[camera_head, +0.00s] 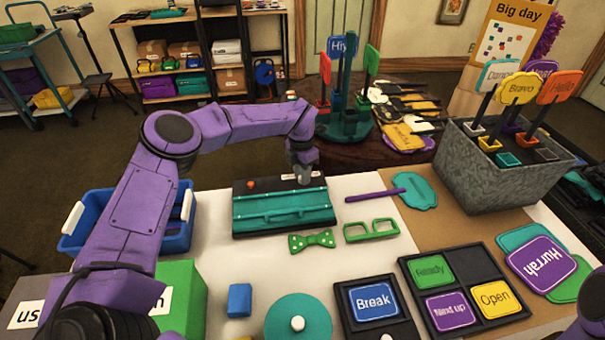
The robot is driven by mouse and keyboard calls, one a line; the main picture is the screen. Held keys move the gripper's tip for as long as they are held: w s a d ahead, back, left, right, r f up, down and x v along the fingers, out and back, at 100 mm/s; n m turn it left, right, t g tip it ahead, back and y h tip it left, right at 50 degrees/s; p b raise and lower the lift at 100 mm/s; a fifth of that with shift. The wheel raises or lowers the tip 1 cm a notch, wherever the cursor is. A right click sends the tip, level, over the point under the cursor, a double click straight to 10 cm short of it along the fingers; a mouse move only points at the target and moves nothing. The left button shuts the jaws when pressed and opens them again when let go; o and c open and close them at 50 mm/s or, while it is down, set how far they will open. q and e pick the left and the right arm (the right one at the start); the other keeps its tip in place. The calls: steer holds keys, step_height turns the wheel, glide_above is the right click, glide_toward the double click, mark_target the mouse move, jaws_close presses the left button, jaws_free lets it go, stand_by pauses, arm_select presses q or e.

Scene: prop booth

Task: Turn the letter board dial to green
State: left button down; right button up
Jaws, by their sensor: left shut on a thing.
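The letter board (262,222) lies on the white table top, a black frame with teal slats. A small orange-red spot (250,184) shows on the left of its black top strip. My left gripper (303,178) reaches down from above onto the right end of that strip. It is shut on the dial there. The fingers hide most of the dial, so its pointer and any colour marks around it cannot be made out. My right gripper is out of view; only a bit of a purple arm part shows at the bottom right corner.
A green bow tie (312,240), green glasses (371,230) and a purple stick (375,195) lie near the board. A blue bin (72,245) stands left, a grey planter of signs (470,170) right. Sign trays (410,290) fill the front right.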

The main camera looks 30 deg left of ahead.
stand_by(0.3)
arm_select(q)
steer(key=c, duration=0.9)
jaws_free()
steer(key=shift+r, duration=0.1)
step_height(320, 180, up, 10)
steer(key=b, duration=0.1)
steer(key=shift+a+r, duration=0.15)
steer(key=shift+r, duration=0.05)
